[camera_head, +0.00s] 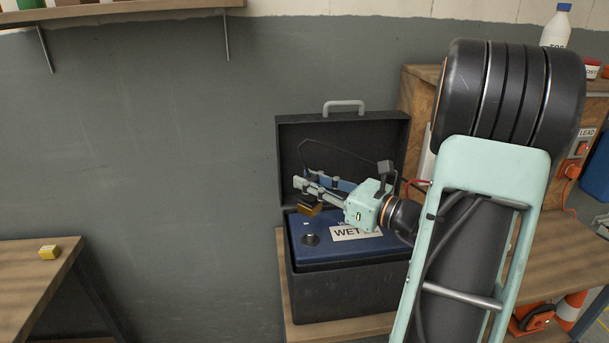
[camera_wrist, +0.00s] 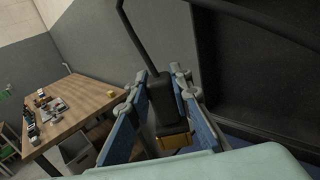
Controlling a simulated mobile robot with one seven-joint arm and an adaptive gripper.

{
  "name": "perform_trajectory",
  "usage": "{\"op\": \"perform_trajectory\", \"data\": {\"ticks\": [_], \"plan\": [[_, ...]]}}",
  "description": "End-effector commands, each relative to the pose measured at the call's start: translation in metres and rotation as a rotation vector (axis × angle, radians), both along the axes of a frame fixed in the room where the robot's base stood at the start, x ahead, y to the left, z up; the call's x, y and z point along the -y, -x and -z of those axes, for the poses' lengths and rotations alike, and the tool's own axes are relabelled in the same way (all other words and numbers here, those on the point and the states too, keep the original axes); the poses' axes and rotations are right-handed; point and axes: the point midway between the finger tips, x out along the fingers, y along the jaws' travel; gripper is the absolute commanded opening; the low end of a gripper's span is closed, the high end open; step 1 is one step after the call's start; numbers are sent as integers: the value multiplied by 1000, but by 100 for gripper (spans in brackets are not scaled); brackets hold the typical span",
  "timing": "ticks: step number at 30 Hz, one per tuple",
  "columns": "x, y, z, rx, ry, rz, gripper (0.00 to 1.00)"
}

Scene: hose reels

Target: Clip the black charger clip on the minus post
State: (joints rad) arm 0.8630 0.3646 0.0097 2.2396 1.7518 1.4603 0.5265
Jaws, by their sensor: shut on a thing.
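My gripper (camera_head: 306,187) is shut on the black charger clip (camera_head: 309,208), whose brass-coloured jaws hang below my fingers. In the wrist view, the clip's black body (camera_wrist: 166,104) sits between my blue finger pads, with its brass jaws (camera_wrist: 172,141) nearest the camera and a black cable rising from it. The blue battery (camera_head: 318,255) with a WET label sits in an open black case. A dark round post (camera_head: 311,239) shows at the battery's left front, below the clip and apart from it. I cannot read its sign. My gripper hides other parts of the battery top.
The raised case lid (camera_head: 389,132) stands close behind my gripper. A wooden bench (camera_head: 543,262) with a LEAD-labelled panel is at right. A wooden table (camera_head: 30,275) with a yellow block (camera_head: 49,252) is at left. The space between that table and the case is clear.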

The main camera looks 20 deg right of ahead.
Motion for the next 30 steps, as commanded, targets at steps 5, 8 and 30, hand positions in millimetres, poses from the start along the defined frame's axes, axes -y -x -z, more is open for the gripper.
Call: {"op": "perform_trajectory", "data": {"ticks": [5,8,30], "plan": [[0,0,0,1,0,0,0],[0,0,0,1,0,0,0],[0,1,30,-2,-1,0,0]]}}
